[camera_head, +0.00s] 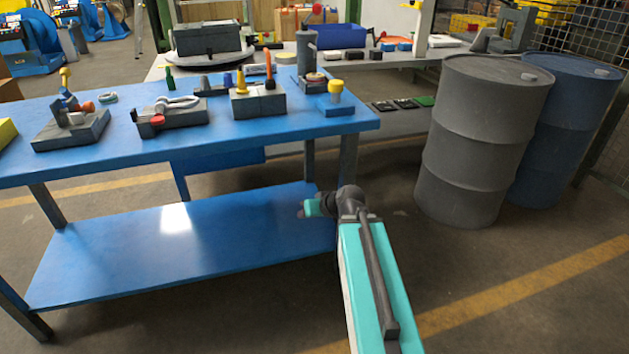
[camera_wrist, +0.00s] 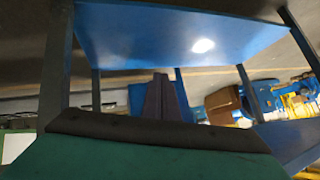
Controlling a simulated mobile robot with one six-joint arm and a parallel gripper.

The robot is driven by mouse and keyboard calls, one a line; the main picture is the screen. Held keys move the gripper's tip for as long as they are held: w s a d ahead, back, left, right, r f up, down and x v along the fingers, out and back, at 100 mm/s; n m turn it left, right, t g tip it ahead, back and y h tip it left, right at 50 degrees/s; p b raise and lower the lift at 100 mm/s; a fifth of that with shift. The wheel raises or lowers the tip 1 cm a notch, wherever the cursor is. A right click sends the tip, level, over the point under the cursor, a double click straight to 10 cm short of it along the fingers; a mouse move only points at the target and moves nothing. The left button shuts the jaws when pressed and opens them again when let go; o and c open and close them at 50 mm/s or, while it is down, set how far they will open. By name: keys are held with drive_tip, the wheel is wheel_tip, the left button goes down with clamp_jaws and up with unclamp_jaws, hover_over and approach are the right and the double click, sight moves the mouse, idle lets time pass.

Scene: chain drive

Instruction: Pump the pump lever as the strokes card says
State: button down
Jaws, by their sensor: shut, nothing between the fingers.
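A grey upright cylinder (camera_head: 307,52) stands at the back right of the blue table, with a red ball (camera_head: 317,9) above it; this may be the pump and its lever knob, but I cannot tell for certain. No card with readable strokes shows. My gripper (camera_head: 303,209) is low, by the right end of the table's lower shelf, well below and apart from the tabletop. In the wrist view its fingers (camera_wrist: 162,98) are together and empty.
The blue table (camera_head: 215,140) bears a block with coloured pegs (camera_head: 257,103), a yellow-knobbed blue fixture (camera_head: 337,105) and other small fixtures. Its lower shelf (camera_head: 190,255) is bare. A grey drum (camera_head: 478,140) and a blue drum (camera_head: 570,120) stand at the right. Floor in front is clear.

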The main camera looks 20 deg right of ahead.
drive_tip(key=s+a+f+g, duration=0.2)
drive_tip(key=s+a+f, duration=0.25)
drive_tip(key=f, duration=0.45)
drive_tip(key=s+a+f+g, duration=0.3)
drive_tip(key=s+f, duration=0.3)
drive_tip(key=f, duration=0.2)
drive_tip(key=s+a+f+g, duration=0.2)
drive_tip(key=s+a+f, duration=0.25)
drive_tip(key=f, duration=0.45)
drive_tip(key=s+a+f+g+h, duration=0.1)
drive_tip(key=s+f+g, duration=0.1)
drive_tip(key=s+f, duration=0.3)
drive_tip(key=s+a+f+n+g+h, duration=0.1)
drive_tip(key=s+f, duration=0.3)
drive_tip(key=s, duration=0.7)
drive_tip(key=s+a+f+g, duration=0.1)
drive_tip(key=s+f+g, duration=0.2)
drive_tip(key=s, duration=0.6)
wheel_tip(320, 180, down, 3)
drive_tip(key=shift+a+r+g+h, duration=0.15)
drive_tip(key=shift+a+g+h, duration=0.1)
drive_tip(key=shift+g+h, duration=0.15)
drive_tip(key=shift+s, duration=0.15)
